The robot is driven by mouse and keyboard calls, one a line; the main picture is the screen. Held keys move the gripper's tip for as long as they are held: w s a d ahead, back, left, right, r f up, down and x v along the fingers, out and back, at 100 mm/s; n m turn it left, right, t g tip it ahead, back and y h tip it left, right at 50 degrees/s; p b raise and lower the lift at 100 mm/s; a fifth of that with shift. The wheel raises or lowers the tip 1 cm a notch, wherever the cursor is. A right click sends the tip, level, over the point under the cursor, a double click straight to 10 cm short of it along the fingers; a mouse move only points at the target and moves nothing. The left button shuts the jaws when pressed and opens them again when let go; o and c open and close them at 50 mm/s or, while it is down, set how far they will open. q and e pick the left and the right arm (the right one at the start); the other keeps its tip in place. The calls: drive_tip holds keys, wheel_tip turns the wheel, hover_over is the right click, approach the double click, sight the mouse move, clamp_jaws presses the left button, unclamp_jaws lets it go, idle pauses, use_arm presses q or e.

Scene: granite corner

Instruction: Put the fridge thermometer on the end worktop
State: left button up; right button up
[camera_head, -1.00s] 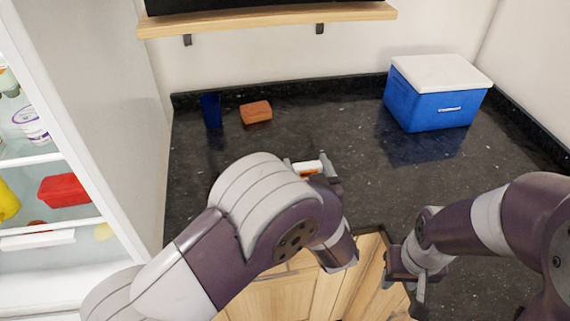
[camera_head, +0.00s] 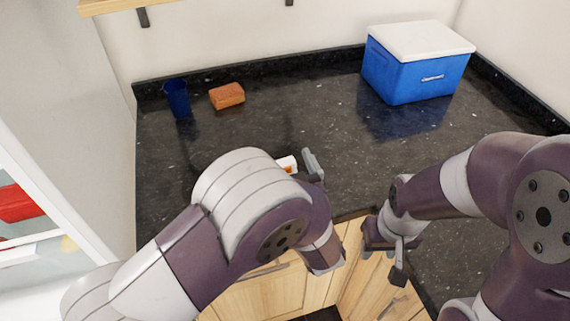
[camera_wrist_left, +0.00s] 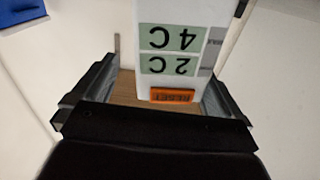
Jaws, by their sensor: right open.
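The fridge thermometer (camera_wrist_left: 172,60) is white, with green 4C and 2C readouts and an orange RESET button. It sits between the fingers of my left gripper (camera_wrist_left: 160,95), which is shut on it. In the head view only a small white and orange part of the thermometer (camera_head: 287,164) shows; my left arm hides the rest. My left gripper (camera_head: 300,165) is over the front part of the dark speckled worktop (camera_head: 300,115). My right gripper (camera_head: 385,262) is open and empty, pointing down by the worktop's front edge.
A blue cooler box (camera_head: 410,78) with a white lid stands at the back right. A blue cup (camera_head: 177,98) and an orange-brown sponge or brick (camera_head: 227,96) stand at the back left. The middle of the worktop is clear. The open fridge (camera_head: 30,215) is at the left.

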use_arm(q)
drive_tip(key=shift+s+r, duration=0.1)
drive_tip(key=shift+r, duration=0.1)
drive_tip(key=shift+s+d, duration=0.15)
drive_tip(key=shift+s, duration=0.15)
drive_tip(key=v, duration=1.1)
drive_tip(key=shift+s+b, duration=0.15)
drive_tip(key=shift+b, duration=0.15)
